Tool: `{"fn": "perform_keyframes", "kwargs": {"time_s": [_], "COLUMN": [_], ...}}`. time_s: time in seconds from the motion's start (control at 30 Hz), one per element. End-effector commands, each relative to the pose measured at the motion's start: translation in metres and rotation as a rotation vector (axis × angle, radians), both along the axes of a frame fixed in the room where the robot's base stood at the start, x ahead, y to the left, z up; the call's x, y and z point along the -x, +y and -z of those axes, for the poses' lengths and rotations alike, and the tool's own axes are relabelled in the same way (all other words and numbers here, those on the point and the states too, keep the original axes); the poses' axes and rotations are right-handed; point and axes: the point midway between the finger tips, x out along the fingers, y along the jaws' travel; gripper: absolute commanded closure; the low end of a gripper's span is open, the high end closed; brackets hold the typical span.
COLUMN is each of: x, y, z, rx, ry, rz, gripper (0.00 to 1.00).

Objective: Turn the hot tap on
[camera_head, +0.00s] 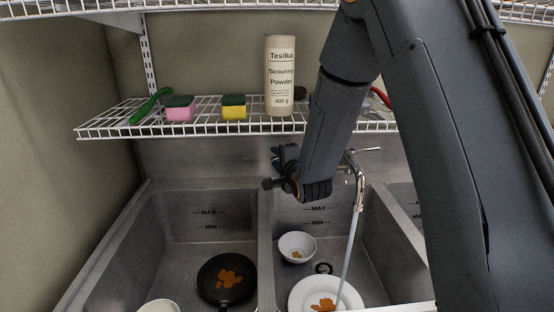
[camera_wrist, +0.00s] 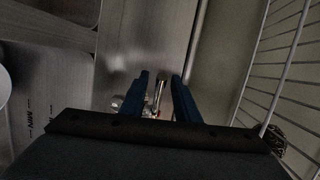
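The chrome tap (camera_head: 359,190) stands at the back of the right sink basin, partly hidden behind my arm. A thin lever (camera_head: 368,150) sticks out to the right at its top. A pale stream of water (camera_head: 349,245) runs from its spout down to the plate. My gripper (camera_head: 280,156) is near the back wall, left of the visible tap. In the wrist view my gripper's two blue fingers (camera_wrist: 160,76) are apart. A chrome tap part (camera_wrist: 159,92) shows in the gap between them, with a small reddish spot below; contact cannot be told.
A wire shelf (camera_head: 210,125) above the sinks holds a scouring powder container (camera_head: 280,75), sponges and a green brush. The left basin holds a pan (camera_head: 226,292). The right basin holds a bowl (camera_head: 297,235) and a soiled plate (camera_head: 298,300).

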Motion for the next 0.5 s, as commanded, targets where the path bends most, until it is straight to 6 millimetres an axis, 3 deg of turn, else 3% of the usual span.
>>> {"fn": "perform_keyframes", "kwargs": {"time_s": [0.17,0.5], "x": [0.006,0.053], "y": [-0.002,-0.014], "z": [-0.002,-0.012], "rx": [0.0,0.0], "ry": [-0.001,-0.001], "rz": [0.0,0.0], "gripper": [0.71,0.71]}}
